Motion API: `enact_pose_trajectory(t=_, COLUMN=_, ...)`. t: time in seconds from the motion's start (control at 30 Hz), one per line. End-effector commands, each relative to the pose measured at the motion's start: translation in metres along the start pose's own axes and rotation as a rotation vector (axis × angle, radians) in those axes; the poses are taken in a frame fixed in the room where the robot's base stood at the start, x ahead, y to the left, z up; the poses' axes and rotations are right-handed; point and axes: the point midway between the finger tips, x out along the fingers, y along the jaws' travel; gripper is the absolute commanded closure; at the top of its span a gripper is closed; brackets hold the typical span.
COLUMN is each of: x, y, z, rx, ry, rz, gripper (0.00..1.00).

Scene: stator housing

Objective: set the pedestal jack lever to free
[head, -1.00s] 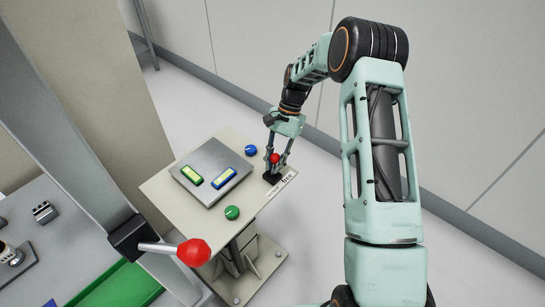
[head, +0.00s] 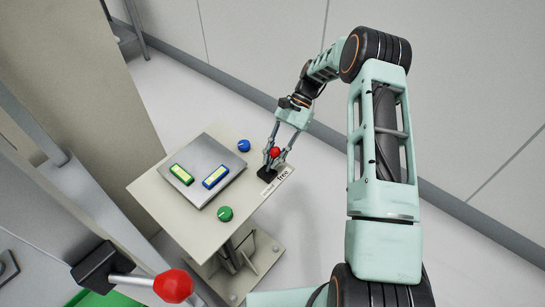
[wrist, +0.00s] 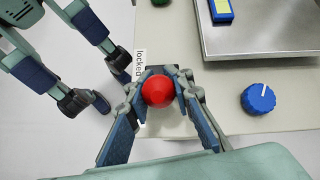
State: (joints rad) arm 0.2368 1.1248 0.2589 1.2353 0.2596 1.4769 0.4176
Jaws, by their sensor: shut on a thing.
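The pedestal jack lever has a red ball knob (head: 275,152) above a black base (head: 266,174) at the right edge of the pedestal top (head: 160,201). A "free" label (head: 283,176) and a "locked" label (head: 268,190) lie beside the base. My gripper (head: 276,156) reaches down from above and is shut on the red knob. In the wrist view, the knob (wrist: 158,90) sits between the two fingers, with the "locked" label (wrist: 139,66) up and left of it. The knob and fingers hide the lever's shaft and the "free" label there.
A grey plate with a yellow-green block (head: 181,175) and a blue block (head: 216,176) lies on the pedestal. A blue dial (head: 243,146) and a green dial (head: 225,213) stand nearby. Another red-knobbed lever (head: 173,286) is at the lower left. The wall is behind.

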Motion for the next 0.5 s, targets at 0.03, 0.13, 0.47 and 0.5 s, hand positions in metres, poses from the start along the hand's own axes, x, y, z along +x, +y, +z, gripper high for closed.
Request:
enact_pose_trajectory(t=0.03, x=-0.0007, y=-0.0008, z=-0.0002, rx=0.0, ry=0.001, rz=-0.003, gripper=1.0)
enact_pose_trajectory(t=0.13, x=-0.0006, y=-0.0007, z=-0.0002, rx=0.0, ry=0.001, rz=-0.003, gripper=1.0)
enact_pose_trajectory(t=0.47, x=-0.0002, y=-0.0001, z=-0.0003, rx=0.001, ry=0.001, rz=-0.001, gripper=0.61)
enact_pose_trajectory(t=0.5, x=-0.0001, y=-0.0001, z=-0.0003, rx=0.001, ry=0.001, rz=-0.001, gripper=0.61)
